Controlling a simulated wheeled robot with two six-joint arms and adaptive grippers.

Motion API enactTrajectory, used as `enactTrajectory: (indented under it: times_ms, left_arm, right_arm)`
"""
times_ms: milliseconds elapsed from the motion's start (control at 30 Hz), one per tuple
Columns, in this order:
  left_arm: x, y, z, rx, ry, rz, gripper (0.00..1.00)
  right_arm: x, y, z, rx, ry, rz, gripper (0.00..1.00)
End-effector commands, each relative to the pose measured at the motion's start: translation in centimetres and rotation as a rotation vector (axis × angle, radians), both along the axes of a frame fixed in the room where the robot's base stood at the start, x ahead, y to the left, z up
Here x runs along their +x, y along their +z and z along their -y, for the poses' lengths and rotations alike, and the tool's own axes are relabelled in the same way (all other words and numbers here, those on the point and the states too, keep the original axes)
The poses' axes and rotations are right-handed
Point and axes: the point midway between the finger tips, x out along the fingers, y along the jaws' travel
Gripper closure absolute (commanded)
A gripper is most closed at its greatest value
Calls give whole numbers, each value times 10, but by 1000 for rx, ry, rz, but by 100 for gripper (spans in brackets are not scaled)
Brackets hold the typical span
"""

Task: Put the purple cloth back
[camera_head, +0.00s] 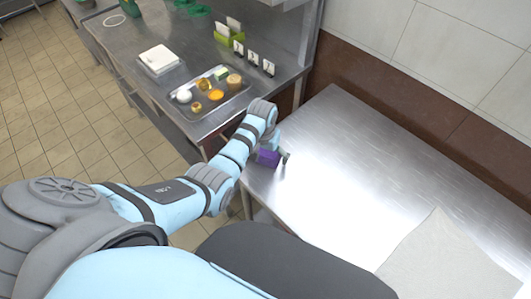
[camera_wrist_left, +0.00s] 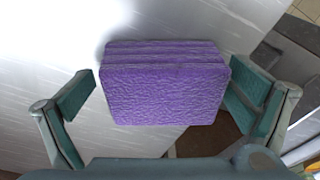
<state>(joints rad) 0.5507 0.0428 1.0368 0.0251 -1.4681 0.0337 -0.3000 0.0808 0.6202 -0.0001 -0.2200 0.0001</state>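The purple cloth (camera_head: 267,158) is a thick folded block at the left edge of the bare steel table, partly hidden by my left gripper (camera_head: 276,150) in the head view. In the left wrist view the purple cloth (camera_wrist_left: 165,90) fills the space between the two fingers of my left gripper (camera_wrist_left: 164,72). The fingers are spread wide, one on each side. A narrow gap shows at the left finger; the right finger is very close to the cloth, and contact there is unclear. My right gripper is not in view.
The steel table (camera_head: 340,150) is mostly clear. A pale grey cloth (camera_head: 445,262) lies at its near right. The counter at the left holds a tray (camera_head: 232,93) of small food items, a white stack (camera_head: 158,58) and small signs (camera_head: 253,57). A wall closes the back.

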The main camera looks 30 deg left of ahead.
Motion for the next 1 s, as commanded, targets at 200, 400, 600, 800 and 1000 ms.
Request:
enactTrajectory:
  times_ms: [200,400,600,800,1000]
  left_arm:
    - [0,1,0,0,0,0,2]
    - [-2,30,0,0,0,3,2]
    - [-8,85,1,0,0,4,2]
    - [-13,119,2,0,0,1,2]
    - [-14,123,2,0,0,-1,2]
  right_arm:
    - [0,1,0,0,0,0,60]
    - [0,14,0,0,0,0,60]
    - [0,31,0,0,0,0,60]
    - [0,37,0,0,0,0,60]
    - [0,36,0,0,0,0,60]
